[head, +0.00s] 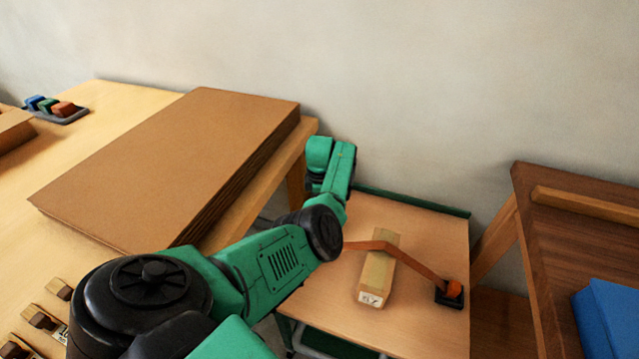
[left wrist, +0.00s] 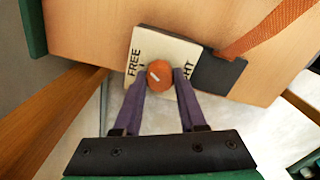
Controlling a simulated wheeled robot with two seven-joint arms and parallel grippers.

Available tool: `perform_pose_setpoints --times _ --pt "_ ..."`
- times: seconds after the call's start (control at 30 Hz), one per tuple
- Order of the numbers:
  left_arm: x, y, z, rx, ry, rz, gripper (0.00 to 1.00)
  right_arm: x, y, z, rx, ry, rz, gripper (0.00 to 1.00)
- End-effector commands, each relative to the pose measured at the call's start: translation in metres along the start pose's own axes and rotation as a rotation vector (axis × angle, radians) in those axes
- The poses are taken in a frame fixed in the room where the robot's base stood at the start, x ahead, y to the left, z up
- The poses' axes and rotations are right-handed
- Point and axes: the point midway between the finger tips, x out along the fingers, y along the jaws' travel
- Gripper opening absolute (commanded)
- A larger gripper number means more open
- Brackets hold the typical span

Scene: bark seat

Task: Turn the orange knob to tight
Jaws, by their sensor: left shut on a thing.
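In the left wrist view, the orange knob (left wrist: 161,75) sits on a pale plate (left wrist: 165,48) at the edge of a wooden top. The plate reads FREE on the left; lettering ending in GHT shows on the right, partly covered. The knob's short white mark lies on its left side, towards FREE. My left gripper (left wrist: 162,80) is shut on the knob, one purple finger on each side. In the head view my green left arm reaches over the cart top (head: 425,325) and hides this knob and the gripper. My right gripper is out of view.
An orange strap (head: 410,262) crosses a pale block (head: 377,270) to a black base with an orange piece (head: 454,289). A black fitting (left wrist: 218,73) adjoins the plate. Cardboard sheets (head: 180,150) lie left; a wooden table (head: 590,250) with a blue box (head: 610,310) stands right.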

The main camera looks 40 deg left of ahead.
Motion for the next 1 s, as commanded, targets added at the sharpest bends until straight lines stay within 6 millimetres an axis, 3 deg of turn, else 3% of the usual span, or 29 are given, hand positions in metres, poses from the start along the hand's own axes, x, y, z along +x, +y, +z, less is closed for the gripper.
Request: perform_pose_setpoints --times 0.4,1.0 --pt "-0.004 0.001 0.000 0.392 0.001 0.003 0.00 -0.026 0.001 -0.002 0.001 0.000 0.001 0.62" --pt "-0.003 0.002 0.001 0.962 0.001 0.004 0.00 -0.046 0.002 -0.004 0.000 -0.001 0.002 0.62"
